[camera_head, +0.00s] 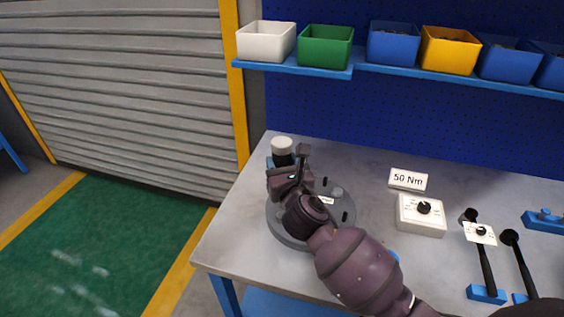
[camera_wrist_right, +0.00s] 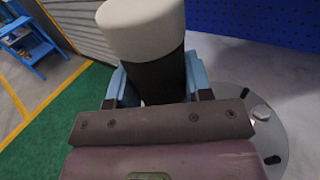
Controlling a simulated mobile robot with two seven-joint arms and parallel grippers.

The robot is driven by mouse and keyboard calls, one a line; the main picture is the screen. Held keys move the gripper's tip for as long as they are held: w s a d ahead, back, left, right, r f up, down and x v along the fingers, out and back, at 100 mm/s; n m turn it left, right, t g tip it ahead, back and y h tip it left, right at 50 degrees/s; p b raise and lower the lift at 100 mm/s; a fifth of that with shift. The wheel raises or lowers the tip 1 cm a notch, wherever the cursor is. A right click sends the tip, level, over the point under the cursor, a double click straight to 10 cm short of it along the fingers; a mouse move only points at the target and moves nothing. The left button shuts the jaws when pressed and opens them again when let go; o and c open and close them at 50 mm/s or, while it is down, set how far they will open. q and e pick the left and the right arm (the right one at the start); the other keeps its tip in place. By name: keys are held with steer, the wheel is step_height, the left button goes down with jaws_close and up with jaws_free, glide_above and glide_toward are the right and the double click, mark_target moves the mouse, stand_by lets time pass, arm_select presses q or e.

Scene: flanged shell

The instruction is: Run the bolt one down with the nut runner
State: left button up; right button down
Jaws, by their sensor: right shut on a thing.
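The nut runner (camera_head: 283,147), a black upright cylinder with a white cap, is in my right gripper (camera_head: 284,170) above the far left of the grey round flange (camera_head: 344,223). In the right wrist view the nut runner (camera_wrist_right: 145,32) stands between the blue finger pads of my right gripper (camera_wrist_right: 160,86), which is shut on it. Its lower end is hidden, so I cannot tell whether it sits on a bolt. The flange (camera_wrist_right: 250,88) shows a light bolt head and black studs or holes. I cannot tell which is bolt one. My left gripper is not in view.
A white box with a black knob (camera_head: 422,214) and a "50 Nm" sign (camera_head: 408,180) stand right of the flange. Black-handled tools (camera_head: 486,265) stand farther right. Several bins (camera_head: 326,46) line a shelf above. The bench (camera_head: 240,222) is bare left of the flange.

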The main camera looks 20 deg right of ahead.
steer(key=shift+f+b, duration=0.75)
steer(key=shift+f, duration=0.55)
steer(key=shift+f+b, duration=0.35)
steer(key=shift+f, duration=0.3)
arm_select(q)
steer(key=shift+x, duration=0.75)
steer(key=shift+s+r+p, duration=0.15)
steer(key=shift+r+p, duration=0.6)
steer(key=shift+p, duration=0.25)
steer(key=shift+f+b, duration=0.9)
steer(key=shift+b, duration=0.05)
arm_select(e)
steer(key=shift+f, duration=1.3)
arm_select(q)
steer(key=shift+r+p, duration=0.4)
steer(key=shift+p, duration=0.1)
arm_select(e)
steer(key=shift+r+n+y, duration=0.1)
steer(key=shift+n+y, duration=0.3)
steer(key=shift+y, duration=0.2)
arm_select(q)
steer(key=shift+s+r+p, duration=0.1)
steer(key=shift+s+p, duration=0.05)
steer(key=shift+p, duration=0.15)
arm_select(e)
steer(key=shift+n+y, duration=0.4)
steer(key=shift+y, duration=0.2)
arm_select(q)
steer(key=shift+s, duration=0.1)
